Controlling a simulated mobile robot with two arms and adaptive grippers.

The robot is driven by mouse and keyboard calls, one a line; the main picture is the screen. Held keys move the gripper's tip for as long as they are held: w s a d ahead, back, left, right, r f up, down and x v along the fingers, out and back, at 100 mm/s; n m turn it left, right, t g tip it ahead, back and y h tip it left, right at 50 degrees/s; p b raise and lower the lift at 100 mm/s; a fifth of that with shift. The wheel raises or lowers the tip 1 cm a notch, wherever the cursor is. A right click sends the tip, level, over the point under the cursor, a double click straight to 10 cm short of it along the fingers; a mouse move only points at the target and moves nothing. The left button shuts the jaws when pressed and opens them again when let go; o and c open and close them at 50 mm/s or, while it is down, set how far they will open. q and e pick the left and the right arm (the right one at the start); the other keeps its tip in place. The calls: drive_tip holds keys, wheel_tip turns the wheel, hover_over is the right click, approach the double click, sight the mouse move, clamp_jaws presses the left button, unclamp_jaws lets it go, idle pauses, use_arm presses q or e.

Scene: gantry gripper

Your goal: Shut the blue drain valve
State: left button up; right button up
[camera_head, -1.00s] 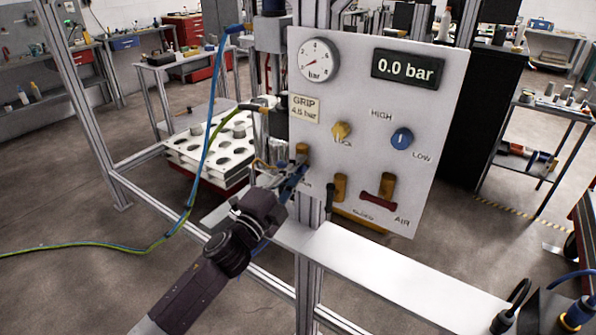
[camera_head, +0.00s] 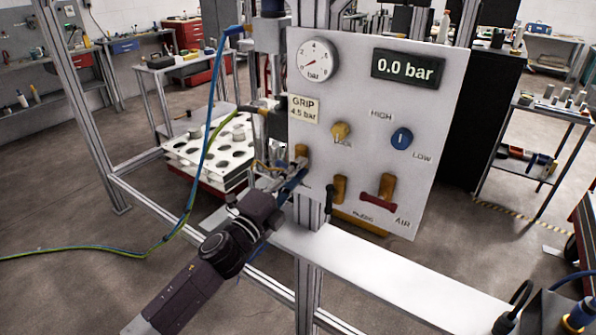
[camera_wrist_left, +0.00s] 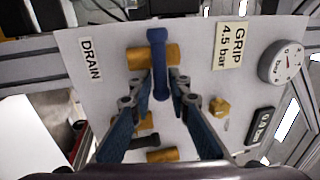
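The drain valve has a brass body (camera_head: 301,151) at the left edge of the white panel (camera_head: 345,80). In the left wrist view its blue handle (camera_wrist_left: 159,66) lies across the brass body (camera_wrist_left: 137,57), beside the DRAIN label (camera_wrist_left: 90,59). My left gripper (camera_head: 292,178) is at the valve, coming from the lower left, and largely hides the handle in the head view. In the left wrist view the fingers of my left gripper (camera_wrist_left: 160,82) are apart, one on each side of the handle's near part, with narrow gaps showing. My right gripper is not in view.
The panel also bears a gauge (camera_head: 318,60), a display (camera_head: 408,68) reading 0.0 bar, a yellow knob (camera_head: 341,131), a blue knob (camera_head: 401,138) and a red-handled valve (camera_head: 379,200). A black lever (camera_head: 329,199) stands close right of my gripper. Hoses (camera_head: 208,130) hang at left.

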use_arm(q)
drive_tip(key=shift+o, duration=1)
drive_tip(key=v, duration=1.2)
drive_tip(key=shift+w+f, duration=0.1)
drive_tip(key=shift+f, duration=0.05)
